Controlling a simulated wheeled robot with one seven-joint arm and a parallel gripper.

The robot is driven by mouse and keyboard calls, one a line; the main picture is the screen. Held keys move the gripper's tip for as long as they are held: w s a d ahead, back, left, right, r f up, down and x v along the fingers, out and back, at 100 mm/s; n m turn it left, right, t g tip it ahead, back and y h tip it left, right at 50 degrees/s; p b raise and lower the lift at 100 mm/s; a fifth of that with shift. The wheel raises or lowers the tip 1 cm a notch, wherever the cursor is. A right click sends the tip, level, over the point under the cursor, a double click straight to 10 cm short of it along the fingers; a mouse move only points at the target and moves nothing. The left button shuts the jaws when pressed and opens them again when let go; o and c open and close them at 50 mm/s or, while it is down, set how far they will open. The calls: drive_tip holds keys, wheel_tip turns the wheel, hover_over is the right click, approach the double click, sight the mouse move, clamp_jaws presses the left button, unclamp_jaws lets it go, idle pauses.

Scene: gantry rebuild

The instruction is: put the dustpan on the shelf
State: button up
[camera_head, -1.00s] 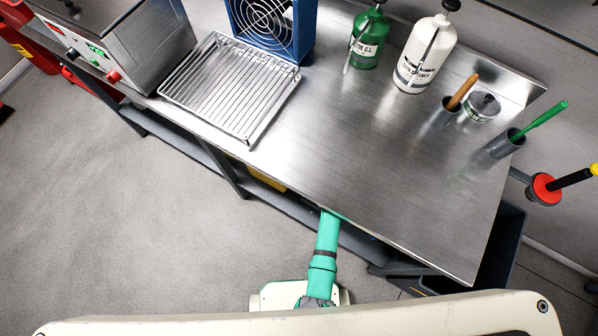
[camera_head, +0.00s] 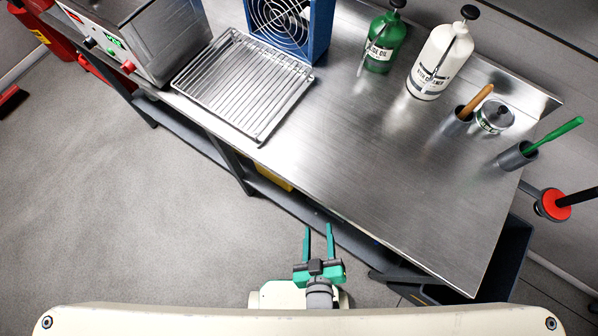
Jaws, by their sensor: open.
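My gripper (camera_head: 318,240) is in front of the workbench's front edge, low in the picture. Its two green fingers are apart, with nothing between them. A dark lower shelf (camera_head: 188,131) runs under the bench, mostly hidden by the benchtop. A yellow thing (camera_head: 270,178) shows partly under the bench edge; I cannot tell what it is. I cannot make out a dustpan for certain in this view.
The steel benchtop (camera_head: 400,190) holds a wire rack (camera_head: 245,85), a blue fan box (camera_head: 318,35), a green bottle (camera_head: 383,45), a white bottle (camera_head: 440,62) and several small pots.

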drive_tip(key=s+a+r+m+t, duration=0.1)
drive_tip(key=a+r+m, duration=0.1)
drive_tip(key=r, duration=0.5)
drive_tip(key=s+a+r+m+t, duration=0.1)
drive_tip(key=s+a+r+t, duration=0.1)
drive_tip(key=r, duration=0.4)
drive_tip(key=shift+s+a+r+m, duration=0.15)
drive_tip(key=shift+a+r+m, duration=0.25)
drive_tip(key=shift+a, duration=0.45)
